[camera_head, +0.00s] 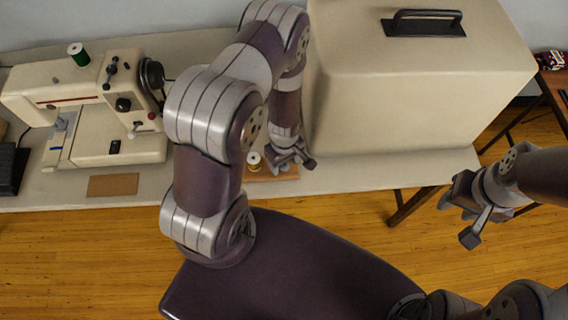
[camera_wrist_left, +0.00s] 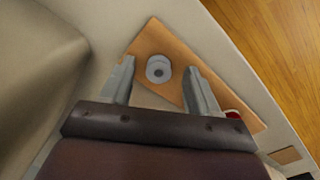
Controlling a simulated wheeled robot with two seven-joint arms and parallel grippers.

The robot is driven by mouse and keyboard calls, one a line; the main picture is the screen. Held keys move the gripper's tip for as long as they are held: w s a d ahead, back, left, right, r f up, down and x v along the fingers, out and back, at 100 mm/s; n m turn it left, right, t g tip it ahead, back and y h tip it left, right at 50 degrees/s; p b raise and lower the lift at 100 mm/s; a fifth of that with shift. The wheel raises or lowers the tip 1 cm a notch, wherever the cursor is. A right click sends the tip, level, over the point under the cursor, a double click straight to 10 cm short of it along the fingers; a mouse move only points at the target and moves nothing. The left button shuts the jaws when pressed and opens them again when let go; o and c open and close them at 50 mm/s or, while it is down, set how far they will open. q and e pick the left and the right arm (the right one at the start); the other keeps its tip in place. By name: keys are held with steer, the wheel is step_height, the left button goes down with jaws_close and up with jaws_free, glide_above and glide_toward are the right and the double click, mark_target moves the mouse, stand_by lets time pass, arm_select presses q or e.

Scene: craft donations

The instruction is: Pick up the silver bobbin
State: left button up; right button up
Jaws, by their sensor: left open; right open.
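The silver bobbin (camera_wrist_left: 158,69) lies on a tan board (camera_wrist_left: 155,41) in the left wrist view. My left gripper (camera_wrist_left: 160,76) is open, with one finger on each side of the bobbin and a gap on both sides. How far the fingertips are above the board is hard to tell. In the head view my left gripper (camera_head: 294,167) is over the board (camera_head: 259,178) at the table's front edge, and I cannot make out the bobbin there. My right gripper (camera_head: 457,218) is open and empty, off the table at the right.
A large beige case (camera_head: 400,110) stands close to the right of the left arm. A sewing machine (camera_head: 90,105) with a green spool (camera_head: 78,54) is at left. A brown card (camera_head: 113,185) lies before it.

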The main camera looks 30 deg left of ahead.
arm_select(q)
steer(key=shift+d+f, duration=0.15)
steer(key=shift+f, duration=0.05)
steer(key=c, duration=1.1)
